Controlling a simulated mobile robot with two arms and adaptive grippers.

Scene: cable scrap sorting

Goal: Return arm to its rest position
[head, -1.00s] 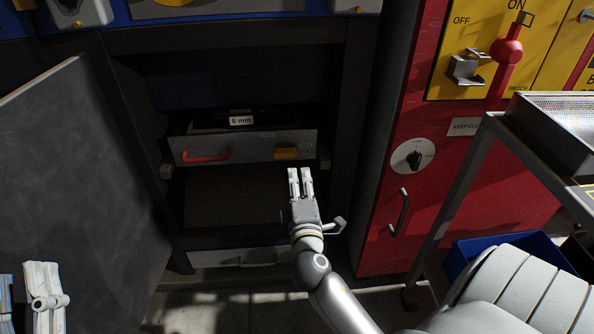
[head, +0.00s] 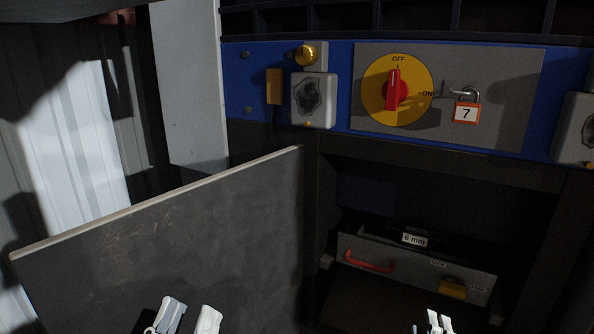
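My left gripper (head: 188,317) shows at the bottom edge in the head view, in front of the dark door panel. Its two pale fingers are apart with nothing seen between them. My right gripper (head: 439,323) shows only as two fingertips at the bottom edge, below the drawer in the picture. The tips are close together with a narrow gap. No held object shows there, but most of this gripper is cut off. Both arms are out of the picture.
The dark door panel (head: 190,235) stands open at left. Inside the cabinet is a grey drawer (head: 415,268) with a red handle (head: 368,262), a yellow catch (head: 453,288) and a "6 mm" label (head: 415,239). Above are a red rotary switch (head: 397,90) at OFF and a padlock (head: 467,108) marked 7.

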